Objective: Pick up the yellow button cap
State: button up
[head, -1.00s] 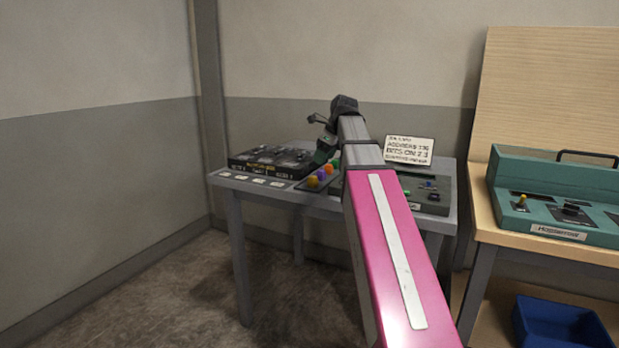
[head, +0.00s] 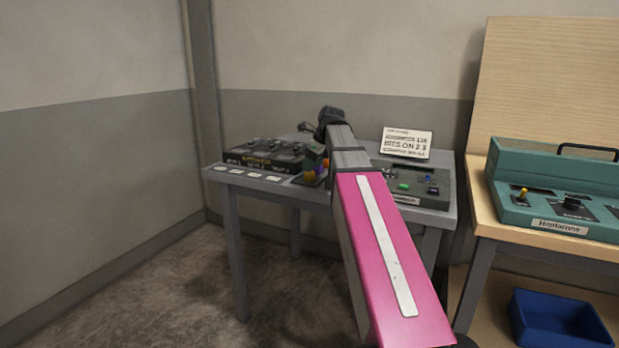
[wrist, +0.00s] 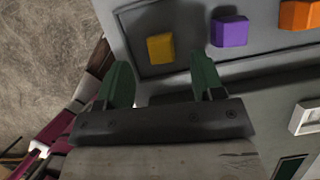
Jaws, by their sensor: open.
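The yellow button cap (wrist: 160,48) is a small block in a shallow grey tray (wrist: 160,14), seen in the wrist view. My gripper (wrist: 160,61) is open, with its two green fingers apart. The cap shows beyond the fingertips, roughly centred between them. I cannot tell the height gap, and no contact shows. Nothing is held.
A purple cap (wrist: 230,31) and an orange cap (wrist: 300,15) sit to the right of the yellow one. A black console (head: 262,157) stands left of the tray, and a grey console (head: 415,187) with a sign (head: 406,143) stands right. A teal console (head: 555,195) is farther right.

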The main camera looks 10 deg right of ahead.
aim_at(310, 176)
jog(key=x, duration=0.3)
jog(key=shift+w+f, duration=0.1)
jog(key=shift+c, duration=0.3)
jog(key=c, duration=0.9)
jog(key=shift+c, duration=0.2)
